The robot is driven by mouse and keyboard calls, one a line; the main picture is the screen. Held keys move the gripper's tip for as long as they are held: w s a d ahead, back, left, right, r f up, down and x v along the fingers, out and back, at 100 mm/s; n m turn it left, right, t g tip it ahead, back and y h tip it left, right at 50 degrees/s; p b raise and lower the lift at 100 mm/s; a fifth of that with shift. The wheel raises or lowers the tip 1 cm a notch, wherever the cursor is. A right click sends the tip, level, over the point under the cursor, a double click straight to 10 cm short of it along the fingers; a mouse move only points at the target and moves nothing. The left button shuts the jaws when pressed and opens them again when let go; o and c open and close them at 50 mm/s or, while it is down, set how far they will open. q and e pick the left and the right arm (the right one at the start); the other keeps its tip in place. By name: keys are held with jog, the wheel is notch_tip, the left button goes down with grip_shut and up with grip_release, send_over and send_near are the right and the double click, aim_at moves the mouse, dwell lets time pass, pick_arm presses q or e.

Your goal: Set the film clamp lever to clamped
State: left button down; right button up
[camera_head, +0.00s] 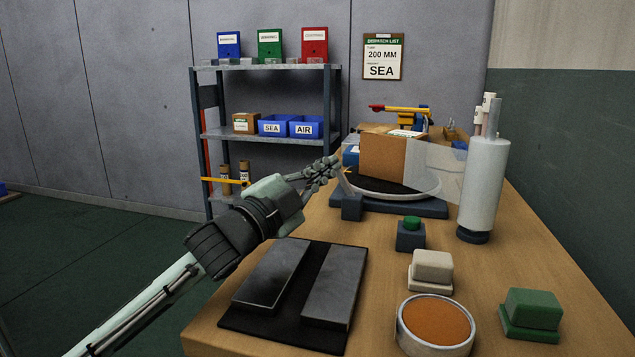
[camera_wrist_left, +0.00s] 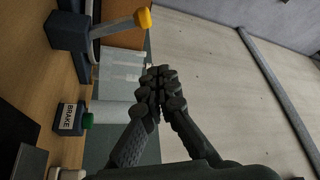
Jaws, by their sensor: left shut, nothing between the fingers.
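A lever with a yellow-orange tip (camera_wrist_left: 143,18) and a grey arm rises from a dark blue block (camera_wrist_left: 68,32) in the left wrist view; no film clamp label is readable on it. In the head view the block (camera_head: 352,207) sits at the near left edge of the turntable base, and the lever's tip is hidden by my gripper. My left gripper (camera_head: 328,170) is shut and empty, just left of the lever. In the left wrist view its closed fingertips (camera_wrist_left: 160,84) are apart from the lever tip. My right gripper is not in view.
A carton (camera_head: 383,158) stands on the round turntable (camera_head: 405,190), with clear film reaching toward a white film roll (camera_head: 484,185). A brake box with a green button (camera_head: 411,236) stands in front. Dark plates, an orange-topped round dish (camera_head: 436,322) and blocks occupy the near bench.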

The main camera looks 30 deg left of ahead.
pick_arm(q)
jog(key=shift+v, duration=1.35)
jog(key=shift+d+f, duration=0.1)
